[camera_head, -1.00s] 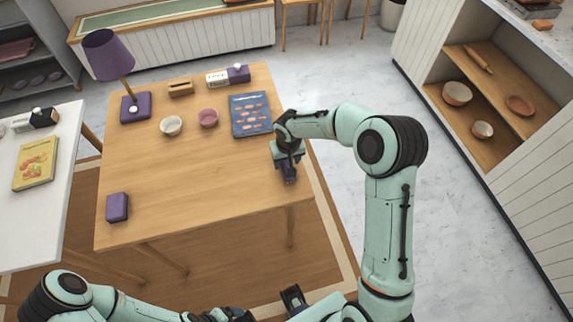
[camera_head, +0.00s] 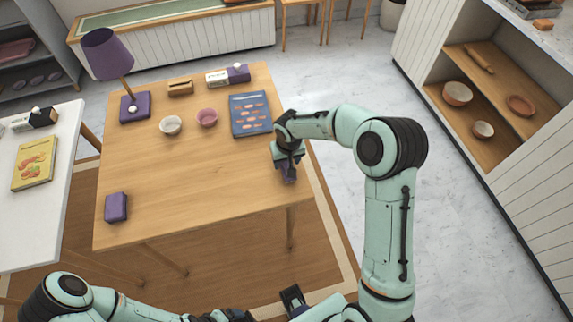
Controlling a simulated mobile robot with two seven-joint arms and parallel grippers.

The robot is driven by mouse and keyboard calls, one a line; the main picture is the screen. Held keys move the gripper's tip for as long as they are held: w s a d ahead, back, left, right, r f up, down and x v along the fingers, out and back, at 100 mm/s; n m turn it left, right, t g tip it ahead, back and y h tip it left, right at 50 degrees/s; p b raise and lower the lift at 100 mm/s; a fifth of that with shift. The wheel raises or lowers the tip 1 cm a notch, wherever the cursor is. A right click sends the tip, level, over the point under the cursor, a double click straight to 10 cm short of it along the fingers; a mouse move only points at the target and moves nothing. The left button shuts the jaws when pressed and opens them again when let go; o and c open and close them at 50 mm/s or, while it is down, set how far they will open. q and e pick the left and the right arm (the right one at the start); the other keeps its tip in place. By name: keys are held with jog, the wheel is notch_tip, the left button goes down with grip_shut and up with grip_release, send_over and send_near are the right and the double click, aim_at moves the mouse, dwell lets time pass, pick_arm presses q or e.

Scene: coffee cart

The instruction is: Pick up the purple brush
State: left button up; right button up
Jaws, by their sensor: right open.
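My right gripper (camera_head: 287,168) points down at the right edge of the wooden table (camera_head: 190,200). By its own look it is open, with its fingers around or just above a small dark purple thing (camera_head: 288,175). This could be the purple brush, but the gripper hides most of it, and I cannot tell whether they touch. A purple block (camera_head: 116,207) lies near the table's left front corner, far from the gripper.
A blue book (camera_head: 251,114) lies just behind my right gripper. White (camera_head: 171,126) and pink (camera_head: 207,118) bowls, a wooden holder (camera_head: 180,88), a white-and-purple box (camera_head: 218,78) and a purple lamp (camera_head: 106,54) stand farther back. The table's middle and front are clear.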

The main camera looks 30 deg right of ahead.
jog(key=c, duration=0.9)
pick_arm(q)
jog(key=shift+r, duration=0.1)
pick_arm(e)
jog(key=shift+r, duration=0.1)
jog(key=shift+r+p, duration=0.2)
jog(key=shift+p, duration=0.1)
pick_arm(q)
jog(key=shift+w+r+p, duration=0.35)
jog(key=shift+r+p, duration=0.1)
jog(key=shift+r, duration=0.2)
jog(key=shift+w+r+p, duration=0.35)
jog(key=shift+r+p, duration=0.1)
jog(key=shift+r, duration=0.15)
pick_arm(e)
notch_tip(320, 180, up, 20)
